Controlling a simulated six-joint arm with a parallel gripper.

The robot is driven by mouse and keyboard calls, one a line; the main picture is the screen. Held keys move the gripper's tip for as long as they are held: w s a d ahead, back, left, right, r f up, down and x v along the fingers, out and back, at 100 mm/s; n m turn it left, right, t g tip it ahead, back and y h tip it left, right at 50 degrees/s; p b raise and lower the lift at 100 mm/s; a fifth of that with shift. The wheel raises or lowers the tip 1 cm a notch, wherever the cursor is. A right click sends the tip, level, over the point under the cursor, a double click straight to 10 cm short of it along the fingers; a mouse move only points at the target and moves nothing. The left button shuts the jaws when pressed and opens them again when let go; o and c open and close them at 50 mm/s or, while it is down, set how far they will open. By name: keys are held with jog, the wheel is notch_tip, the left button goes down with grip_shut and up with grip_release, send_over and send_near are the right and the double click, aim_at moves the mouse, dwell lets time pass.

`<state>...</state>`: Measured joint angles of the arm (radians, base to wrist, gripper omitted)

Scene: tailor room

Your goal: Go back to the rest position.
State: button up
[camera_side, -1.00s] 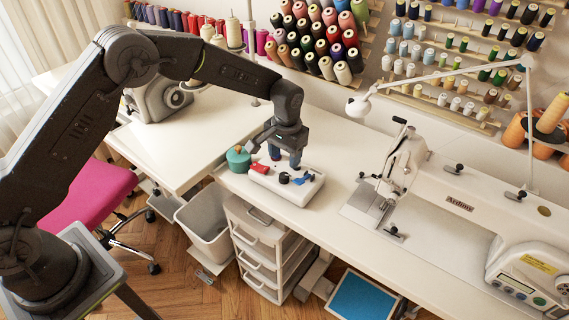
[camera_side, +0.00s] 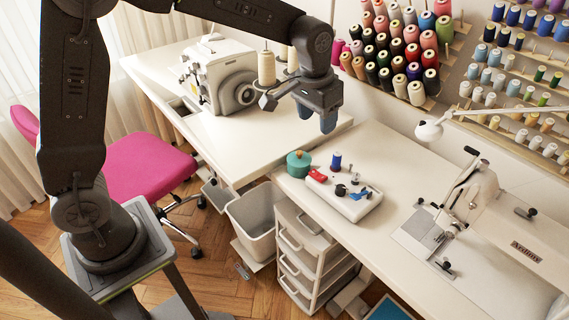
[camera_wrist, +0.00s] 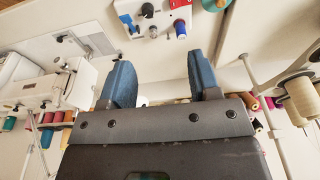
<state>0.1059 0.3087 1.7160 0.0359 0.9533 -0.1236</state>
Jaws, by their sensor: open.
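My gripper (camera_side: 317,124) hangs above the table in the side view, raised and clear of everything below it. In the wrist view its two blue fingers (camera_wrist: 160,82) are spread apart with nothing between them.
A white sewing machine (camera_side: 500,225) is at right, an overlock machine (camera_side: 218,76) at back left. Thread racks line the wall. Free table lies between the machines.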

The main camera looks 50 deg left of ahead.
jog(key=s+a+r+t, duration=0.25)
jog(key=s+r, duration=0.45)
jog(key=s, duration=0.5)
jog(key=s+a+t, duration=0.1)
jog(key=s, duration=1.1)
jog(key=shift+a+f, duration=0.35)
jog(key=shift+f, duration=0.05)
jog(key=shift+c, duration=0.2)
